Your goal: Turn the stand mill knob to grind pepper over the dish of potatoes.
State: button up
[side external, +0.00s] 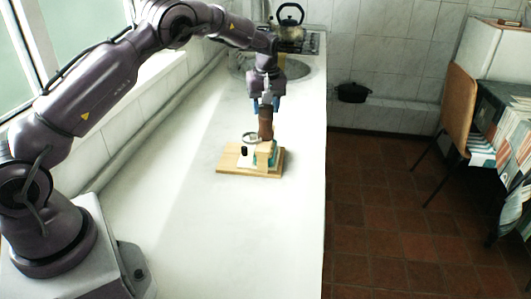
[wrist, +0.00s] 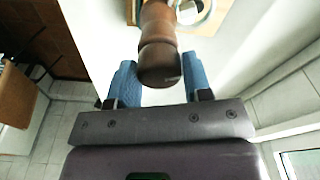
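A brown wooden pepper mill (side external: 265,124) stands upright at the right part of a small wooden board (side external: 232,170) on the white counter. Its rounded top knob (wrist: 159,66) shows large in the wrist view. My gripper (side external: 266,104) points down over the mill, and its two blue fingers lie on either side of the knob. In the wrist view the fingers (wrist: 160,80) look apart, with the knob between them and no clear grip on it. A pale ring (side external: 250,137) is beside the mill. The dish of potatoes cannot be made out clearly.
A small black item (side external: 244,151) and a pale block (side external: 264,146) are on the board. A kettle (side external: 290,15) stands on the stove at the far end, behind a round sink (side external: 240,66). The counter (side external: 220,230) is clear in front of the board and drops off at its right edge.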

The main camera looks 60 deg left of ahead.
jog(key=shift+c, duration=1.4)
jog(key=m, duration=0.5)
jog(key=shift+a, duration=0.1)
jog(key=m, duration=0.5)
jog(key=shift+t+h, duration=0.4)
jog(key=m, duration=0.5)
jog(key=shift+m+h, duration=0.4)
jog(key=m, duration=0.5)
jog(key=o, duration=1.4)
